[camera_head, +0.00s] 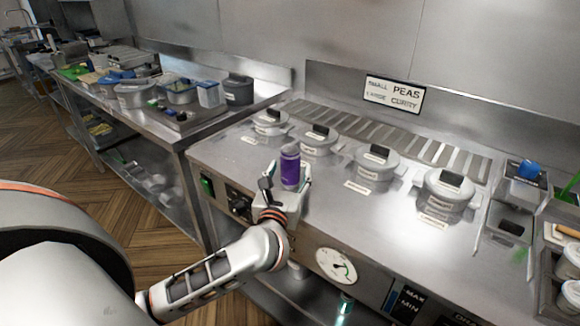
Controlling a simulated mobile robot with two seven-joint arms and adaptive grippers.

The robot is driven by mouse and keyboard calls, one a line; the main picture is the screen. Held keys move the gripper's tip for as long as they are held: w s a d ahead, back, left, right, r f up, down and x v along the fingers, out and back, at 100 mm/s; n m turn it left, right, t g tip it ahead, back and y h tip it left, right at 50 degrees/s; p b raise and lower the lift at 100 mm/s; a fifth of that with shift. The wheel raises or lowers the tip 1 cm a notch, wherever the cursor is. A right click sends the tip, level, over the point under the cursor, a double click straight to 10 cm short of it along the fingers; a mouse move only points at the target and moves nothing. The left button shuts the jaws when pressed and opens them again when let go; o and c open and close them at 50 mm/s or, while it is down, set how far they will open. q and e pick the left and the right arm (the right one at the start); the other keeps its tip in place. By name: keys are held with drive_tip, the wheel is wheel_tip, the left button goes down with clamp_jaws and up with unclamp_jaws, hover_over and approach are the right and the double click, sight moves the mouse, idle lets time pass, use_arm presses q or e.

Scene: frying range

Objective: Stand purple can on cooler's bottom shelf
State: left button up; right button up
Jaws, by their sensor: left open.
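The purple can (290,168) stands upright on the steel top of the frying range, near its front left part. My left gripper (288,180) is at the can with its fingers on either side of it. The fingers are open, and I cannot tell whether either one touches the can. My left arm comes in from the lower left. No cooler that I can make out is in view. My right gripper is not in view.
Several lidded grey pots (370,166) sit in a row along the range behind and right of the can. A sign (394,94) stands behind them. A steel table (180,126) with containers is at the left. Wooden floor (125,205) lies in front of it.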

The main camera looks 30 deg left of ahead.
use_arm(q)
drive_tip(key=shift+w+a, duration=0.3)
drive_tip(key=shift+w, duration=0.25)
drive_tip(key=c, duration=1.4)
drive_tip(key=shift+c, duration=0.8)
drive_tip(key=shift+r, duration=0.15)
